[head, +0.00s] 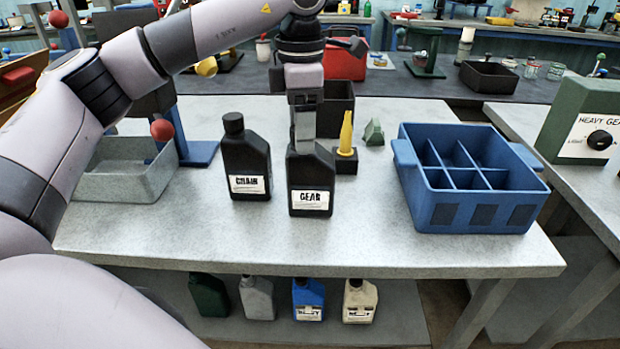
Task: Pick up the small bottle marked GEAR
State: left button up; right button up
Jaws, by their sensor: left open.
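The small black bottle marked GEAR (311,178) stands upright on the grey table with its white label facing me. My left gripper (305,138) is directly above it, pointing down, with its fingers at the bottle's top. The fingers are open and hide the cap and neck, so I cannot tell whether they touch it. A similar black bottle marked CHAIN (246,160) stands upright just to the left, with its cap showing. My right gripper is not in view.
A blue divided crate (475,215) stands on the table (390,255) at the right. A yellow nozzle (346,132) in a dark holder is close behind the GEAR bottle. A grey tray (120,180) is at the left. Several bottles, one blue (308,297), stand on the lower shelf.

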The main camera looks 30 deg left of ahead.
pick_arm(q)
jog(key=shift+f, duration=0.55)
jog(key=c, duration=0.9)
jog(key=shift+w, duration=0.1)
jog(key=shift+r, duration=0.2)
